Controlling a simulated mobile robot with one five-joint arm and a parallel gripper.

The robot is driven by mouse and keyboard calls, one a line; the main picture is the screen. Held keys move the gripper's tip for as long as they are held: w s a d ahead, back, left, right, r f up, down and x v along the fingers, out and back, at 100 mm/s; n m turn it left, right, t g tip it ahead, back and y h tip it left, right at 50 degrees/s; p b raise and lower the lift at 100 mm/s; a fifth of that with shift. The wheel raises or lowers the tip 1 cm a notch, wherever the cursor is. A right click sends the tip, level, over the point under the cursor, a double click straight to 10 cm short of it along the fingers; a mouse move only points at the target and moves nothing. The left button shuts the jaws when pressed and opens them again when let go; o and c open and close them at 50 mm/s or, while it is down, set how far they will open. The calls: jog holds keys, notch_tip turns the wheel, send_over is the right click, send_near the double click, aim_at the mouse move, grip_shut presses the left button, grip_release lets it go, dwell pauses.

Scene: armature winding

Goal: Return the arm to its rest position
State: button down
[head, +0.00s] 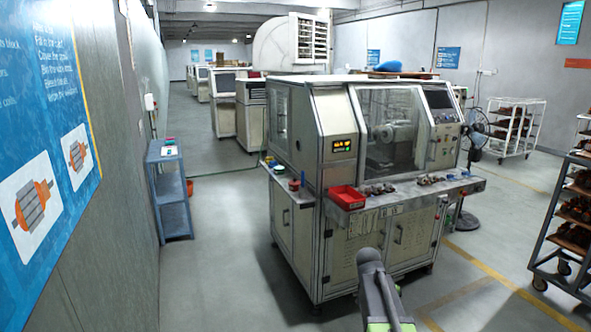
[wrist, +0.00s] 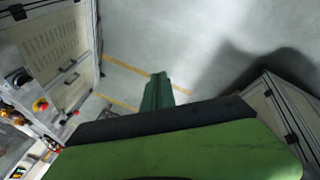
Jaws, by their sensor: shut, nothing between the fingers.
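In the wrist view my gripper (wrist: 158,80) shows as narrow dark green fingers held together. They are shut with nothing between them, above bare grey floor. Broad green and black parts of my own arm fill the bottom of that view. In the head view a grey and green part of my arm rises from the bottom edge, in front of the winding machine (head: 345,230). The fingertips cannot be made out there.
The machine's front ledge holds a red tray (head: 347,197) and several small parts. A blue-grey shelf (head: 171,200) stands by the left wall, a fan (head: 474,130) behind the machine, and a rack (head: 565,215) at right. Floor is open left and right of the machine.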

jog(key=s+a+f+n+y, duration=0.1)
jog(key=s+a+n+y, duration=0.1)
jog(key=s+a, duration=0.3)
jog(key=s+a+f+n+y, duration=0.1)
jog(key=s+a+n, duration=0.4)
jog(key=a, duration=0.8)
jog(key=shift+s+a+f+n+y, duration=0.2)
jog(key=shift+s+a+n+y, duration=0.15)
jog(key=shift+y, duration=0.35)
jog(key=shift+d, duration=0.15)
jog(key=shift+s, duration=0.15)
